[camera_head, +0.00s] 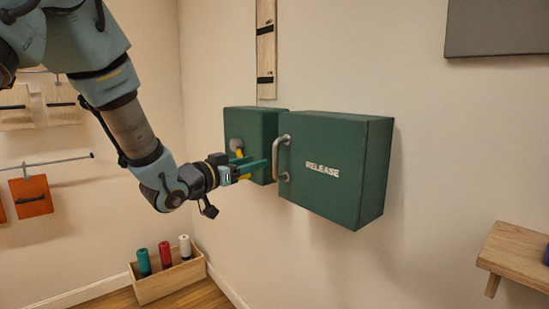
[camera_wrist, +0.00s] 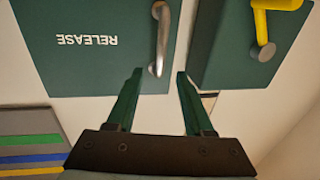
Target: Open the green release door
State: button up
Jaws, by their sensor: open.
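The green release door (camera_head: 335,178) is the front of a wall-mounted green box with white RELEASE lettering, and it looks closed. Its grey bar handle (camera_head: 281,158) stands upright along the door's left edge. In the wrist view the door (camera_wrist: 95,65) appears upside down, with the handle (camera_wrist: 163,38) at its right side. My gripper (camera_head: 260,161) is just left of the handle in the head view. In the wrist view its green fingers are apart (camera_wrist: 160,73), with the handle's near end at the gap between the tips. Whether they touch the handle I cannot tell.
A second green box (camera_head: 259,121) with a yellow lever (camera_wrist: 259,22) hangs close to the left of the door, behind my gripper. A wooden shelf (camera_head: 518,252) is at the lower right. A wooden bin (camera_head: 170,284) with coloured cylinders stands on the floor.

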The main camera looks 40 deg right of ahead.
aim_at(274, 155)
jog(key=d+p, duration=0.1)
jog(key=d, duration=0.2)
jog(key=w+d+p, duration=0.1)
jog(key=d, duration=0.2)
jog(key=d+p, duration=0.1)
jog(key=d, duration=0.2)
jog(key=shift+w+d, duration=0.25)
jog(key=shift+d, duration=0.05)
jog(key=shift+c, duration=0.4)
grip_shut()
dwell(0.6)
